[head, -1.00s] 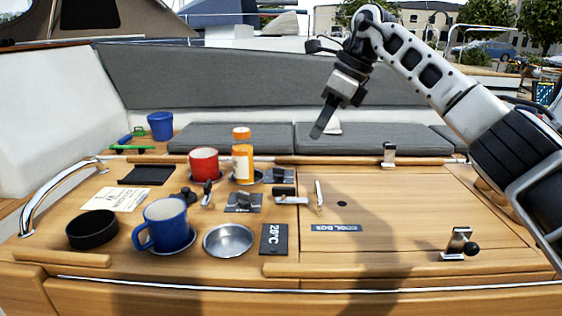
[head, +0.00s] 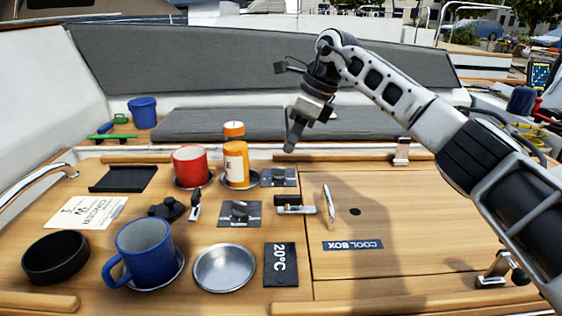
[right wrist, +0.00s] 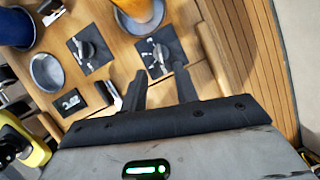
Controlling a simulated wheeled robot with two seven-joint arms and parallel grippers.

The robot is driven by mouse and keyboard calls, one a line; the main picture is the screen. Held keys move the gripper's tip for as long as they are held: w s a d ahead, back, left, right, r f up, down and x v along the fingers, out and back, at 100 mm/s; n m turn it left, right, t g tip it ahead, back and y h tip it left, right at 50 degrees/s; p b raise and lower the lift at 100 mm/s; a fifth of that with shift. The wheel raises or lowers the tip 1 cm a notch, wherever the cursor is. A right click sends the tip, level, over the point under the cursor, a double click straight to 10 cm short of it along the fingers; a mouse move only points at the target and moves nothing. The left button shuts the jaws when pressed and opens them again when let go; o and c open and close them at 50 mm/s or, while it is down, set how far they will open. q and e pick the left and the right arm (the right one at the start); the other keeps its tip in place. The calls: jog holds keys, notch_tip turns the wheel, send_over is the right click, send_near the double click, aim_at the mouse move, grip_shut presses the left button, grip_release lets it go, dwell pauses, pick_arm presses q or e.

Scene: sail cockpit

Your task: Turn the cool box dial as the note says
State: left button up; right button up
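Two black dials on dark square plates sit on the wooden top: a nearer one (head: 239,210) and a farther one (head: 278,177). Both also show in the right wrist view, nearer (right wrist: 87,50) and farther (right wrist: 155,55). I cannot tell which is the cool box dial. A dark "20°C" plate (head: 280,265) lies left of the "COOL BOX" label (head: 352,245). A white paper note (head: 88,212) lies at left; its text is not clearly readable. My right gripper (head: 293,143) is open and empty, raised above the top, its fingers pointing down. My left gripper is out of view.
A blue mug (head: 147,252), metal dish (head: 224,268) and black round tray (head: 56,257) stand at front left. A latch (head: 296,205) is right of the nearer dial. The lid (head: 420,220) is mostly clear.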

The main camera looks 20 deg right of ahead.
aim_at(279, 168)
jog(key=x, duration=0.7)
grip_shut()
